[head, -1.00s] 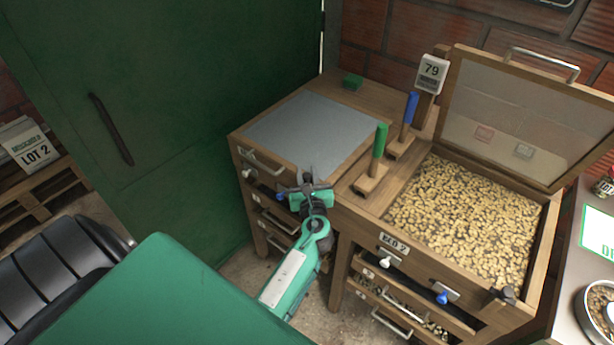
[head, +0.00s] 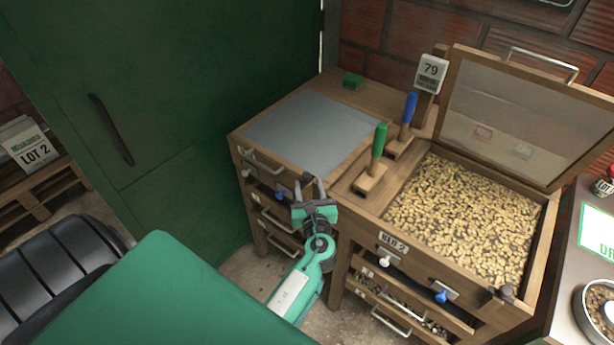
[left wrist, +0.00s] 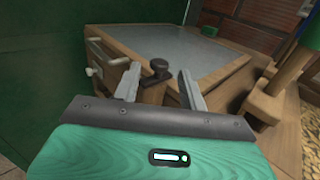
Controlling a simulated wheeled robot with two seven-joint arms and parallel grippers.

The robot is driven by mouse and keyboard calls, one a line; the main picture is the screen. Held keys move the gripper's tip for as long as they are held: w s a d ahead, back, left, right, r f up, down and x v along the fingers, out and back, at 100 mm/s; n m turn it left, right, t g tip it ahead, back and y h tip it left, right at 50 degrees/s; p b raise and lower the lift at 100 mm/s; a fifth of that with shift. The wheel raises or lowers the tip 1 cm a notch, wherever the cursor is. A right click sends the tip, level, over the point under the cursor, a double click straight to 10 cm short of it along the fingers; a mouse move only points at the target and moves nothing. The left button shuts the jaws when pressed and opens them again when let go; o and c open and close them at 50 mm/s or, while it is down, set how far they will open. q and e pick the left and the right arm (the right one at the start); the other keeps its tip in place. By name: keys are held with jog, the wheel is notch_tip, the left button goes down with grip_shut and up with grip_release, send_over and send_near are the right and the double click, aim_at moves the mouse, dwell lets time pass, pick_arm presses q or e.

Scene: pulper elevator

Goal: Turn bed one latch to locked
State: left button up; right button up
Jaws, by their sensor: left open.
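Bed one is the left wooden cabinet with a grey top panel (head: 310,132). Its latch, a dark knob (left wrist: 157,69) on the front right corner, shows in the left wrist view between my fingertips. My left gripper (head: 309,188) is open at that corner, one finger on each side of the latch. In the left wrist view my two grey fingers (left wrist: 159,77) stand apart from the knob, with a gap on both sides. In the head view the gripper mostly hides the latch. My right gripper is not in view.
Bed 2 (head: 393,242), open and full of beans, stands to the right, with its own dark latch (head: 503,294) at its front corner. Green (head: 379,140) and blue (head: 409,107) handles rise between the beds. A green door (head: 160,110) stands close on the left.

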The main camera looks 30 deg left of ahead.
pick_arm(q)
jog(key=v, duration=0.8)
jog(key=shift+s+d, duration=0.25)
jog(key=shift+f, duration=0.1)
